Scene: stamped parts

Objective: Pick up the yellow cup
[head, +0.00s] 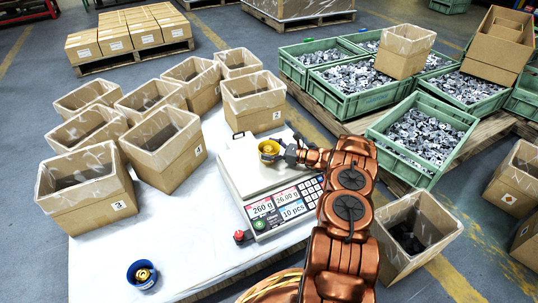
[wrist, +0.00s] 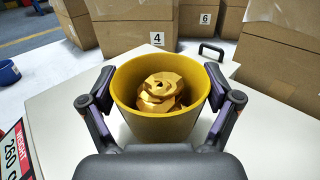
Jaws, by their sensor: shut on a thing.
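The yellow cup (wrist: 160,122) is between the two fingers of my gripper (wrist: 160,105) in the wrist view, one finger against each side. It stands upright and holds several gold-coloured stamped parts (wrist: 160,92). In the head view the cup (head: 269,157) is over the scale's white plate (head: 245,170), with my gripper (head: 287,154) at its right side. I cannot tell whether the cup's base touches the plate. The scale display (head: 275,205) reads 260 g, 26.00 g and 10 pcs.
A blue cup (head: 142,273) with gold parts stands on the white table (head: 195,255) at the front left. Several lined cardboard boxes (head: 163,152) crowd the table's left and back. Green crates (head: 424,165) of metal parts stand at the right. The table's front middle is clear.

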